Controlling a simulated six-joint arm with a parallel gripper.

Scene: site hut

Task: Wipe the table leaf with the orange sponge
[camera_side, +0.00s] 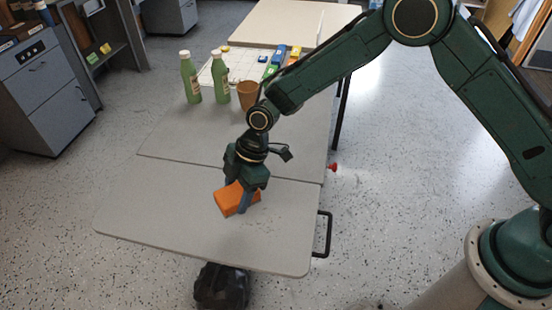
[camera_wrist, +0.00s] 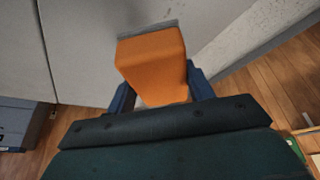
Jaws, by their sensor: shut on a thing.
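The orange sponge (camera_side: 229,199) is in my gripper (camera_side: 241,203), over the middle of the near table leaf (camera_side: 160,216) in the side view. My gripper is shut on it, with a blue finger on either side. The sponge looks slightly tilted; I cannot tell for sure whether it touches the leaf. In the wrist view the sponge (camera_wrist: 155,62) sits between the blue fingertips (camera_wrist: 160,92), with a grey strip along its far edge. Small dark specks show on the leaf, mainly to the right of the gripper.
Two green bottles (camera_side: 191,78) and a brown cup (camera_side: 248,95) stand on the table's far part. Small coloured boxes (camera_side: 276,62) lie behind the cup. A black handle bracket (camera_side: 323,234) sticks out at the leaf's right edge. A black bag (camera_side: 221,287) is below the front edge.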

